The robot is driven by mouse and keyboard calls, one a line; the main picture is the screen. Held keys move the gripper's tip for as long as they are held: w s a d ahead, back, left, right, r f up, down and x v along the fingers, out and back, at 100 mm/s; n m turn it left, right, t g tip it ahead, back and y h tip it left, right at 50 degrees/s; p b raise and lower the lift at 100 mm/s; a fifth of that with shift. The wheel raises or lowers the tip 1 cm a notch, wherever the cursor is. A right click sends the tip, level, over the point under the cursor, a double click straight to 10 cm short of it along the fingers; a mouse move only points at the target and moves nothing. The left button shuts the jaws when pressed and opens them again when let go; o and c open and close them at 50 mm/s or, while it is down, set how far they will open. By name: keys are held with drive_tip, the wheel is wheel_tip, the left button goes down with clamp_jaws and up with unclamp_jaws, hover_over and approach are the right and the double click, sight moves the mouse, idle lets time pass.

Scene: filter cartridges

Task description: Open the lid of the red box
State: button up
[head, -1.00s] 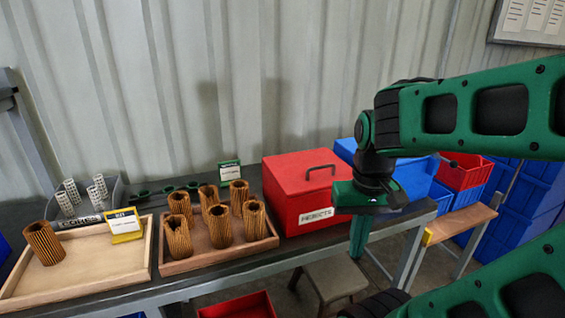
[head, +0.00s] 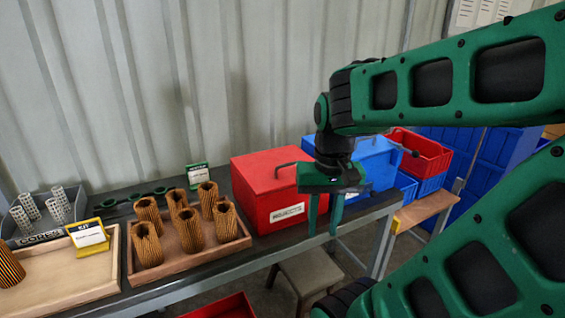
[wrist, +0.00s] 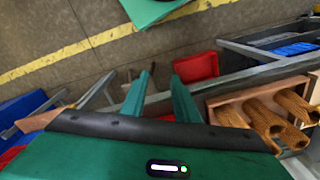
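The red box (head: 262,205) stands on the dark bench with a "REJECTS" label on its front. Its lid (head: 270,168) is closed and carries a dark bar handle (head: 292,165), partly hidden behind my gripper. My gripper (head: 324,232) hangs in front of the box's right side, fingers pointing down, apart from the handle. The two fingers are spread with nothing between them; the wrist view also shows them apart (wrist: 160,85).
A tray of pleated brown cartridges (head: 238,246) stands left of the box. A blue box (head: 375,157) is to its right, with red (head: 425,158) and blue crates beyond. A stool (head: 308,270) and a red bin (head: 225,308) are below the bench edge.

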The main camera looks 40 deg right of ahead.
sight(290, 164)
drive_tip(key=w+d+r+m+t, duration=0.1)
drive_tip(key=w+d+r+m, duration=0.5)
drive_tip(key=w, duration=0.4)
drive_tip(key=w+d+r+m+t, duration=0.1)
drive_tip(key=w+d+r+m, duration=0.4)
drive_tip(key=w+r+m, duration=0.45)
drive_tip(key=w+f, duration=0.1)
drive_tip(key=f, duration=0.3)
drive_tip(key=w+f+n, duration=0.1)
drive_tip(key=f, duration=0.3)
drive_tip(key=w+f+n, duration=0.1)
drive_tip(key=f, duration=0.3)
drive_tip(key=shift+w+d+n+h, duration=0.2)
drive_tip(key=shift+w+n+h, duration=0.05)
drive_tip(key=shift+w+h, duration=0.05)
drive_tip(key=shift+r, duration=0.1)
clamp_jaws()
